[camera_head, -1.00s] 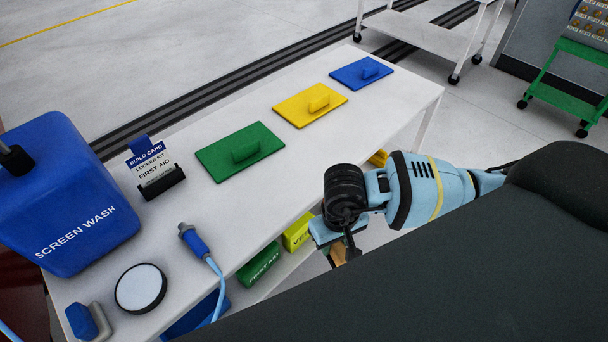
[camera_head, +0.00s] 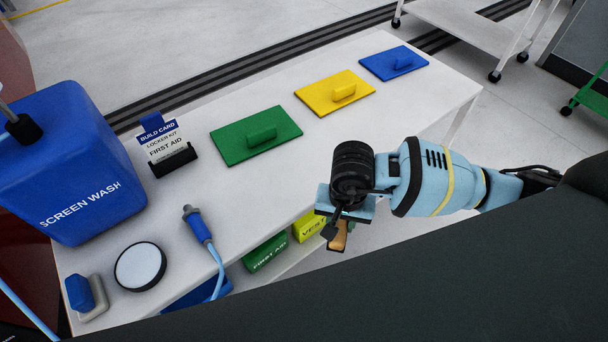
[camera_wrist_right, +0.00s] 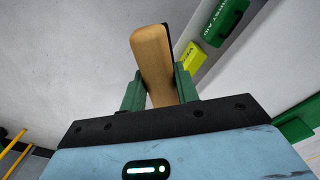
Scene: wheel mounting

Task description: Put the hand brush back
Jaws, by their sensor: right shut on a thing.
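My right gripper (camera_head: 340,228) is beside the front edge of the white table, low and at its right part. In the right wrist view the two green fingers of this gripper (camera_wrist_right: 158,88) are shut on the tan wooden handle of the hand brush (camera_wrist_right: 152,52). A small piece of the brush handle (camera_head: 340,240) shows below the gripper in the head view. The brush's bristles are hidden or out of sight. My left gripper is not in view.
On the white table (camera_head: 300,185) lie green (camera_head: 240,143), yellow (camera_head: 320,98) and blue (camera_head: 380,66) lids with handles. A build card (camera_head: 163,140), a SCREEN WASH container (camera_head: 75,165) and a round disc (camera_head: 140,266) stand left. Green (camera_head: 266,253) and yellow (camera_head: 309,226) boxes sit on the lower shelf.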

